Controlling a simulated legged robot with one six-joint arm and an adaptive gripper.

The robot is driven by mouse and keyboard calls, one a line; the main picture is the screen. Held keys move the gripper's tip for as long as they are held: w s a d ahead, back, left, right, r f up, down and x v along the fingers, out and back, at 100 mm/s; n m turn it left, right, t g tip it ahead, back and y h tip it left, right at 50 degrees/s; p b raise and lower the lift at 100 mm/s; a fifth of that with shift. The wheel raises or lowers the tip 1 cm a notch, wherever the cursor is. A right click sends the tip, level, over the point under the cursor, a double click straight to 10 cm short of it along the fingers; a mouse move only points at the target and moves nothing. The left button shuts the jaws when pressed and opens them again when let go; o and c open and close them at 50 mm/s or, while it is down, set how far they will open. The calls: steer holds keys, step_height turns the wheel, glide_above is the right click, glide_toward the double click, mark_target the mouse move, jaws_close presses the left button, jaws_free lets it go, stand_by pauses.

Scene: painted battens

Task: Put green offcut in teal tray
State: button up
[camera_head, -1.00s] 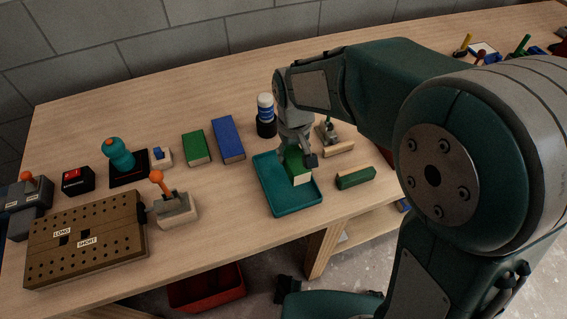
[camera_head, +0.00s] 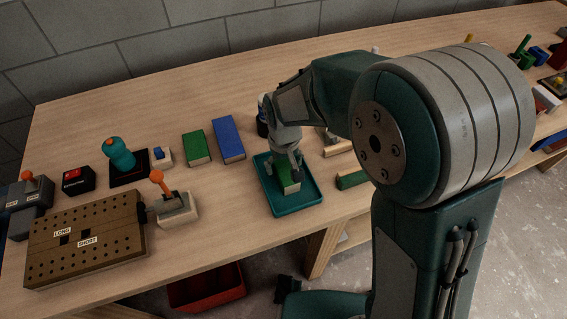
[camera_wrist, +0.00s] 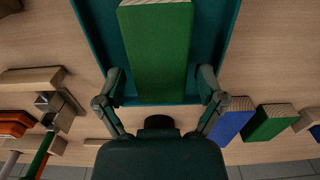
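My gripper (camera_wrist: 160,84) is open, with a finger on each side of the offcut and a small gap at both sides. In the head view my gripper (camera_head: 287,172) is low over the tray and hides part of the offcut.
A green block (camera_head: 197,147) and a blue block (camera_head: 228,138) lie left of the tray. A dark bottle (camera_head: 262,125) stands behind. A drilled board (camera_head: 85,240) lies at the front left.

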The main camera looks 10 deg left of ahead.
mark_target(284, 165)
stand_by(0.3)
step_height(284, 165, up, 12)
steer(key=shift+r, duration=0.15)
stand_by(0.4)
steer(key=s+d+r+m+t, duration=0.1)
steer(key=s+d+r+m, duration=0.2)
steer(key=d, duration=0.5)
steer(key=s+d+r+t, duration=0.2)
steer(key=d+r, duration=0.2)
steer(key=d, duration=0.3)
steer(key=s+d+m+t, duration=0.2)
steer(key=s+d+m, duration=0.1)
steer(key=s+d, duration=0.6)
steer(key=shift+r+t, duration=0.15)
steer(key=shift+t, duration=0.15)
